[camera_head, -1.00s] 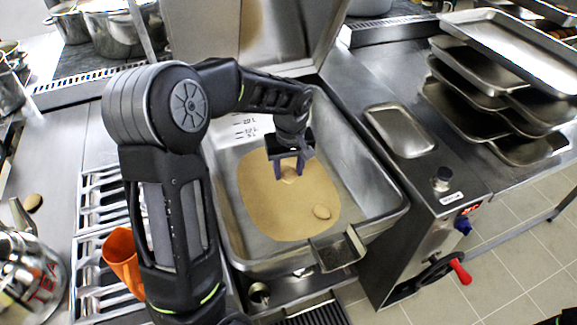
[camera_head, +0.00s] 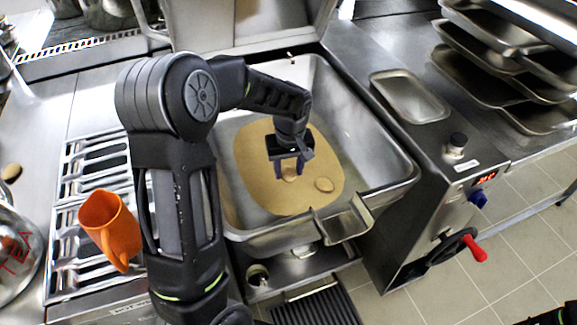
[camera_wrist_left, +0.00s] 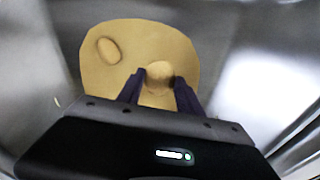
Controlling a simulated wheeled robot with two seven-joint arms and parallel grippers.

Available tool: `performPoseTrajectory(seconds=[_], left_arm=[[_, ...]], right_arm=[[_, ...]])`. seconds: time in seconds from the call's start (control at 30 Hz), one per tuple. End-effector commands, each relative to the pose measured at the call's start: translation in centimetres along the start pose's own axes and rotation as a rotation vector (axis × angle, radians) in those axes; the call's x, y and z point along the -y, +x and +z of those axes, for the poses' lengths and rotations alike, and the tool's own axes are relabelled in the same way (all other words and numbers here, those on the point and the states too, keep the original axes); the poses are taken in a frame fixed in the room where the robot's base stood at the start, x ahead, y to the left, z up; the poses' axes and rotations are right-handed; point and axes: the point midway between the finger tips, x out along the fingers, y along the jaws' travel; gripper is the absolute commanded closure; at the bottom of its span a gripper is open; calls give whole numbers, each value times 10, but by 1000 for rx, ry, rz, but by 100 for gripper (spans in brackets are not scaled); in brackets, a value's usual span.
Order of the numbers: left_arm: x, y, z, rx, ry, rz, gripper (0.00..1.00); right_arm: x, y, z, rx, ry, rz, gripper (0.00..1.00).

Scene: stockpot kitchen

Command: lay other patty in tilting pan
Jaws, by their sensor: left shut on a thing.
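The tilting pan (camera_head: 390,172) is a deep steel basin with a tan oval surface (camera_head: 262,190) on its floor. One patty (camera_head: 324,185) lies on the tan oval, right of my left gripper. My left gripper (camera_head: 289,172) reaches down into the pan, shut on another patty (camera_head: 289,175) low over the oval. In the left wrist view the held patty (camera_wrist_left: 158,72) sits between the dark fingers (camera_wrist_left: 158,92), and the lying patty (camera_wrist_left: 109,50) is at upper left. I cannot tell whether the held patty touches the pan floor.
An orange cup (camera_head: 112,232) stands on the slatted rack left of my arm. A small round brown item (camera_head: 11,172) lies on the left counter. Stacked trays (camera_head: 500,75) are at upper right. The pan's spout (camera_head: 343,220) and steel walls surround my gripper.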

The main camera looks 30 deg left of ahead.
Motion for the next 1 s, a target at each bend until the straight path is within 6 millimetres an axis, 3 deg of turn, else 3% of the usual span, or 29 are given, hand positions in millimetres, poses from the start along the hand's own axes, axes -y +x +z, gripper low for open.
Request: performPoseTrajectory(seconds=[0.03, 0.5, 0.7, 1.0], left_arm=[[0, 13, 2, 1, 0, -1, 97], [0, 70, 9, 0, 1, 0, 97], [0, 84, 10, 0, 0, 0, 97], [0, 86, 10, 0, 0, 0, 97]], right_arm=[[-4, 11, 0, 0, 0, 0, 29], [-21, 54, 0, -2, -2, 1, 29], [-25, 63, 0, -2, -3, 1, 29], [-26, 64, 0, -2, -3, 1, 29]])
